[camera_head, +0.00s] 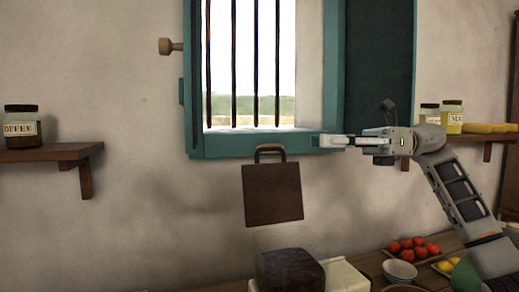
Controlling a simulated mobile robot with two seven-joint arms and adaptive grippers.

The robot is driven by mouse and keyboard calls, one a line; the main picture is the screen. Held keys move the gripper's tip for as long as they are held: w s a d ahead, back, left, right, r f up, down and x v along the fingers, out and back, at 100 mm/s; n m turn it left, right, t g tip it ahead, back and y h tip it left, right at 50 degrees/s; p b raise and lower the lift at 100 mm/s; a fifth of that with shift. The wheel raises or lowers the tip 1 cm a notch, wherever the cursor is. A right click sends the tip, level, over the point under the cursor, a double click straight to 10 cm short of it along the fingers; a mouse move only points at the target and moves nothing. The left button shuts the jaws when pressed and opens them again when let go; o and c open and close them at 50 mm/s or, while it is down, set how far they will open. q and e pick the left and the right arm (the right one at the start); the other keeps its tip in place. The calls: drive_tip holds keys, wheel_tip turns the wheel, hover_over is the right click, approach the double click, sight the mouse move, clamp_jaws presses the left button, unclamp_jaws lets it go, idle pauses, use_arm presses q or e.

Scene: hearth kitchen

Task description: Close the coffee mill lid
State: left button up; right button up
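The coffee mill stands at the bottom centre, cut off by the lower edge. It shows a dark brown block (290,270), with a pale, see-through band above it. A flat brown panel with an arched handle on top, which looks like the mill's lid (272,195), stands upright above the mill, raised open. Its hinge is not clear. My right gripper (325,141) comes in from the right and points left, above and to the right of the lid, apart from it in the picture. The fingers are seen edge-on, so their opening is unclear. My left gripper is not in view.
A barred window with a teal frame (240,146) is behind the lid. A coffee jar (22,128) stands on the left shelf (45,153). A yellow-labelled jar (452,118) is on the right shelf. Red fruit (407,246) and bowls (399,271) lie right of the mill.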

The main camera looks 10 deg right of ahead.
drive_tip(key=n+g, duration=0.2)
approach(271, 150)
drive_tip(key=a, duration=0.3)
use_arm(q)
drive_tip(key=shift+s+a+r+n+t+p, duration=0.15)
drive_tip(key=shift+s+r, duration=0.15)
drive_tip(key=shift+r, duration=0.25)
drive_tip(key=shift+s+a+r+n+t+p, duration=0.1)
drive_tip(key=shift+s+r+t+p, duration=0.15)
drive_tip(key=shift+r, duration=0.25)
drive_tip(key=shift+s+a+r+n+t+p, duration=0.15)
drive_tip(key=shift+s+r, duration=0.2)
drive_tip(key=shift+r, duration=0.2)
use_arm(e)
drive_tip(key=shift+a+r, duration=0.2)
drive_tip(key=shift+a, duration=3.3)
clamp_jaws()
